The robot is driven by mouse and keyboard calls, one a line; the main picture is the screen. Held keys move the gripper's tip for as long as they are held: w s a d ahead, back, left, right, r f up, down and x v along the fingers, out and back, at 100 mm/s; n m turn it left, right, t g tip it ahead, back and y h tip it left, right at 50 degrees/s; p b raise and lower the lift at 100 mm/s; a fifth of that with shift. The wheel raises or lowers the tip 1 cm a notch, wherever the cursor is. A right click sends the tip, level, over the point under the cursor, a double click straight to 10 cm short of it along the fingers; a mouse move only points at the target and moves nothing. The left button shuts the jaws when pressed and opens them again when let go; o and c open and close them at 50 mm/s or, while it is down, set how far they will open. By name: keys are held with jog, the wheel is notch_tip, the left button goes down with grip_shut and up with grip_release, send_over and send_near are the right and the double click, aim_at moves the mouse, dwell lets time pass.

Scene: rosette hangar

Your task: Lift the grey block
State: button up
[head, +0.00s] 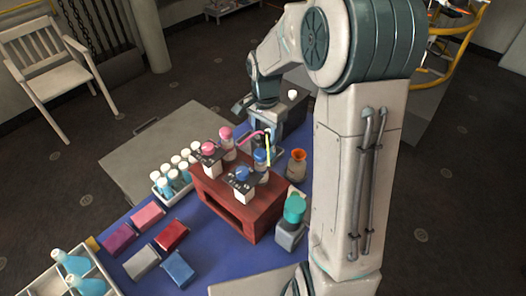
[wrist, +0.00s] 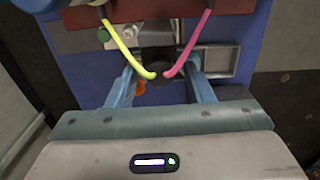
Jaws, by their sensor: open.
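The grey block (head: 141,263) lies flat on the blue table top at the lower left in the head view, among other coloured blocks. It does not show in the wrist view. My gripper (head: 265,132) is at the far end of the table, behind the red-brown stand and well away from the grey block. In the wrist view my gripper (wrist: 162,68) has its two blue fingers spread apart, with nothing held between them.
Magenta (head: 118,239), pink (head: 148,216), red (head: 171,235) and blue (head: 178,268) blocks lie around the grey one. The red-brown stand (head: 222,205) carries bottles and dispensers. A bottle rack (head: 158,184) and a white divided tray (head: 98,272) are nearby. Yellow (wrist: 125,50) and pink (wrist: 188,45) tubes hang near my fingers.

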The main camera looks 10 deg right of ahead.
dwell(0.3)
jog(key=shift+r+p, duration=2.45)
jog(key=shift+r, duration=1.05)
jog(key=shift+r, duration=0.1)
jog(key=shift+s+r, duration=0.25)
jog(key=shift+s, duration=0.05)
jog(key=s+r+n+t, duration=0.1)
jog(key=s+r+n, duration=0.2)
jog(key=s, duration=0.7)
jog(key=s+r+n+t, duration=0.2)
jog(key=s+r+n, duration=0.2)
jog(key=s+n, duration=0.3)
jog(key=s, duration=0.3)
jog(key=shift+r+n, duration=0.3)
